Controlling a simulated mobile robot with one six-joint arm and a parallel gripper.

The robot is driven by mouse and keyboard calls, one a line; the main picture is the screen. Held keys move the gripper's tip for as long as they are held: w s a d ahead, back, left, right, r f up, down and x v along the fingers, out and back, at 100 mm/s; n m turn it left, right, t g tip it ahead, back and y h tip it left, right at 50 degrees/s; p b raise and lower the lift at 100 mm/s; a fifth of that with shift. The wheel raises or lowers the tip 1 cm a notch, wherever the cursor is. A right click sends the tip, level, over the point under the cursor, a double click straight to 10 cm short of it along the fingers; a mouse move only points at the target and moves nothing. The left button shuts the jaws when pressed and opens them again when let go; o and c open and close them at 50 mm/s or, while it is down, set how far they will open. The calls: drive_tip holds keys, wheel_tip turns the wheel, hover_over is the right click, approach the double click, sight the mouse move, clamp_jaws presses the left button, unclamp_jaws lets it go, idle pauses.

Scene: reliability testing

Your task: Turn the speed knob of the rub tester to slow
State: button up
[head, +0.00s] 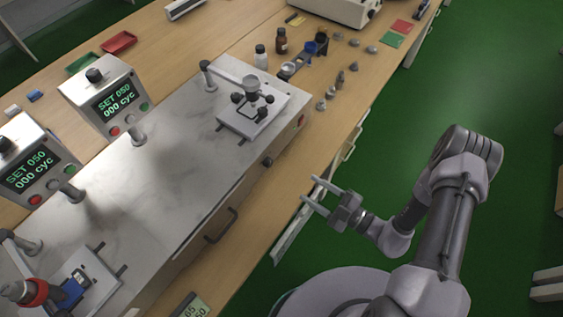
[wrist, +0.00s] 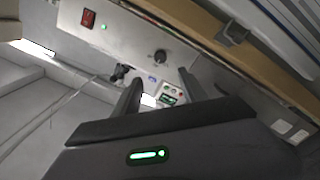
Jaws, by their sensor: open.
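The rub tester (head: 185,165) is a long machine with a steel top on the bench. Its dark round speed knob (head: 267,161) sits on the front face, between a drawer-like handle and a red switch. The knob also shows in the wrist view (wrist: 160,56), just beyond the fingertips. Its pointer and any slow marking are too small to read. My gripper (head: 309,188) is open and empty, in front of the machine's front face and apart from the knob. Its two fingers also show in the wrist view (wrist: 160,77).
A red switch (wrist: 88,18) and a green light (wrist: 103,28) share the front face. A dark handle (head: 222,226) sticks out from it. Two counter boxes (head: 107,98) read SET 050, 000 cyc. Bottles (head: 281,41) and weights stand behind right. Green floor lies open to the right.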

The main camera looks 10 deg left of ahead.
sight(271, 164)
drive_tip(key=b+x, duration=0.2)
drive_tip(key=x, duration=1.1)
drive_tip(key=shift+a, duration=0.35)
clamp_jaws()
